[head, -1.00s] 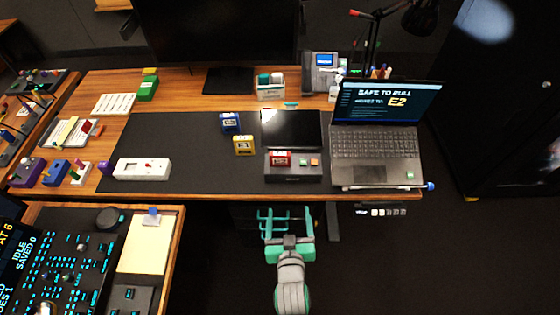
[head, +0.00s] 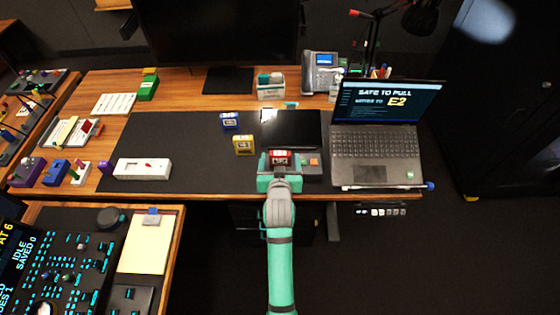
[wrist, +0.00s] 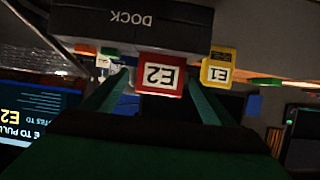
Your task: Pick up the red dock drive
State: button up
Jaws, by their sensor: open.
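The red dock drive (head: 280,157), labelled E2, stands on the dark dock at the front edge of the desk mat. In the wrist view the red drive (wrist: 160,75) appears upside down, against the dock (wrist: 130,22). My gripper (head: 280,163) is open, with its fingers reaching toward the dock on either side of the red drive. In the wrist view the fingers lie left and right of the drive, with gaps visible. Whether the fingertips fully reach past the drive is unclear. My gripper hides the front part of the dock in the head view.
A yellow E1 drive (head: 244,145) and a blue drive (head: 230,121) stand on the mat to the left. Small orange and green blocks (head: 313,162) sit right of the red drive. A laptop (head: 375,157) reading "SAFE TO PULL E2" is at the right.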

jog(key=shift+x, duration=2.95)
jog(key=shift+r, duration=0.1)
jog(key=c, duration=1.3)
jog(key=shift+r, duration=0.1)
